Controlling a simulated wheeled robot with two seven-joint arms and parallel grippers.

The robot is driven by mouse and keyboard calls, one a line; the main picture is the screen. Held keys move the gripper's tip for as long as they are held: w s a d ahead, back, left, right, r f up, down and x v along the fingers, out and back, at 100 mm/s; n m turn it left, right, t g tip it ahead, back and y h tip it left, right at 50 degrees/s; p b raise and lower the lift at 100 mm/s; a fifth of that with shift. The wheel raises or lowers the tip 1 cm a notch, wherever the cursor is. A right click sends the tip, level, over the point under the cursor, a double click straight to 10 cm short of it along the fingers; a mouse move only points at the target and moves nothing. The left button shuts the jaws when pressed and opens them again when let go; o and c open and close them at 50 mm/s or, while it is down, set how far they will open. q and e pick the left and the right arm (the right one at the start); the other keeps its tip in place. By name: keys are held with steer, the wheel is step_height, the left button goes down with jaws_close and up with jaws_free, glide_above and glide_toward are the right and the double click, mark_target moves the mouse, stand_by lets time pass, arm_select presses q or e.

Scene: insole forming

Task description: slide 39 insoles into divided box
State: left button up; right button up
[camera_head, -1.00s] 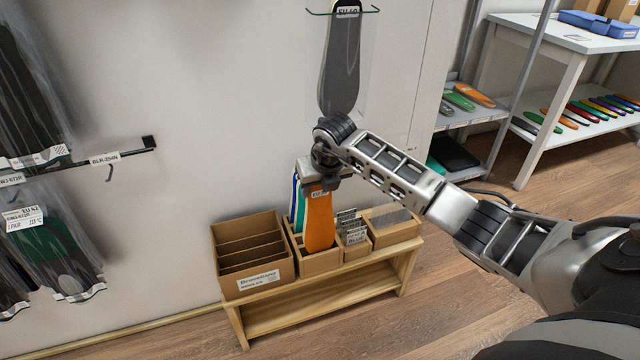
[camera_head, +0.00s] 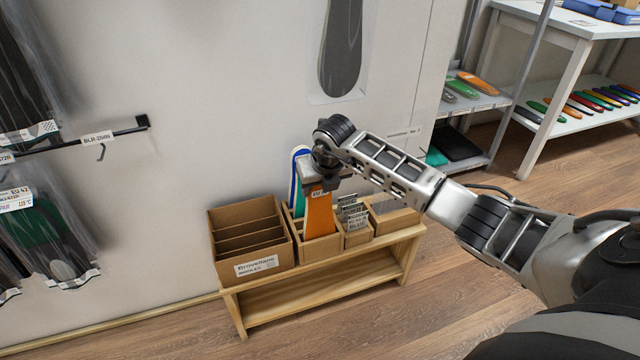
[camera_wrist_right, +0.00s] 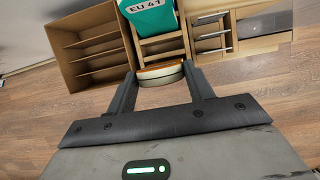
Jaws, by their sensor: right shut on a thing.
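My right gripper (camera_head: 322,186) is shut on an orange insole (camera_head: 319,216), held upright with its lower end inside a narrow cardboard compartment box (camera_head: 320,254). In the right wrist view the insole's top edge (camera_wrist_right: 160,72) lies between the fingers of the right gripper (camera_wrist_right: 161,84). A blue-edged insole and a green one (camera_head: 297,180) stand behind it; in the right wrist view a green insole reads EU 41 (camera_wrist_right: 148,14). The divided cardboard box (camera_head: 247,262) stands left of it, and its visible slots look empty. My left gripper is not in view.
The boxes stand on a low wooden bench (camera_head: 315,288) against the wall. A box with small labelled cards (camera_head: 354,238) sits to the right. Packaged insoles hang on a rail (camera_head: 100,143) at left. A shelf (camera_head: 474,103) and table (camera_head: 563,60) hold more insoles.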

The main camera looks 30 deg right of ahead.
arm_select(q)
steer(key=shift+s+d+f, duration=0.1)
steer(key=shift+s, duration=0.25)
arm_select(e)
steer(key=shift+f, duration=0.15)
steer(key=o, duration=1.3)
arm_select(q)
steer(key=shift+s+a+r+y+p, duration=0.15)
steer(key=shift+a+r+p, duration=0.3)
steer(key=shift+p, duration=0.45)
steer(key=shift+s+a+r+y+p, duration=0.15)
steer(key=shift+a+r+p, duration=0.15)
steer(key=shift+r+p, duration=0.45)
arm_select(e)
steer(key=shift+v, duration=7.95)
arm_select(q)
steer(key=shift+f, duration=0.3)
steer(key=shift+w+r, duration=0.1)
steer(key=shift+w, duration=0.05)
